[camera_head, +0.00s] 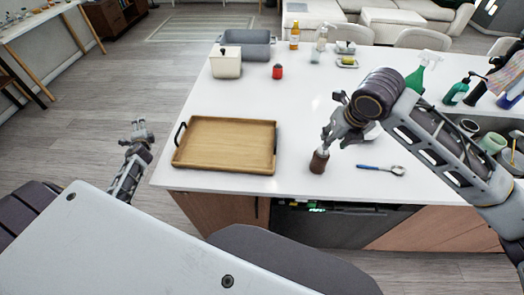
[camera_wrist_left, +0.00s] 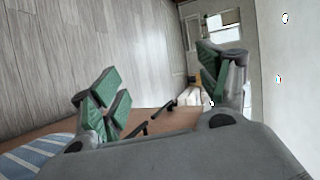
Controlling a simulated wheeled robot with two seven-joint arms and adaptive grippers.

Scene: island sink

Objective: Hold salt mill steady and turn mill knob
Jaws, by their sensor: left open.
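The salt mill (camera_head: 319,163), a small dark reddish-brown body with a lighter top, stands upright near the front edge of the white counter. My right gripper (camera_head: 328,141) is at the mill's top from above and behind and partly hides the knob. I cannot tell whether its fingers are closed on the knob. My left gripper (camera_head: 137,130) is open and empty, off the counter's left side, well away from the mill. In the left wrist view its green finger pads (camera_wrist_left: 158,88) stand wide apart with nothing between them.
A wooden tray (camera_head: 226,145) with black handles lies left of the mill. A spoon (camera_head: 380,169) with a blue handle lies to its right. A red jar (camera_head: 277,72), a cream pot (camera_head: 226,63) and a grey bin (camera_head: 248,42) stand behind. Spray bottles (camera_head: 421,73) stand at the right.

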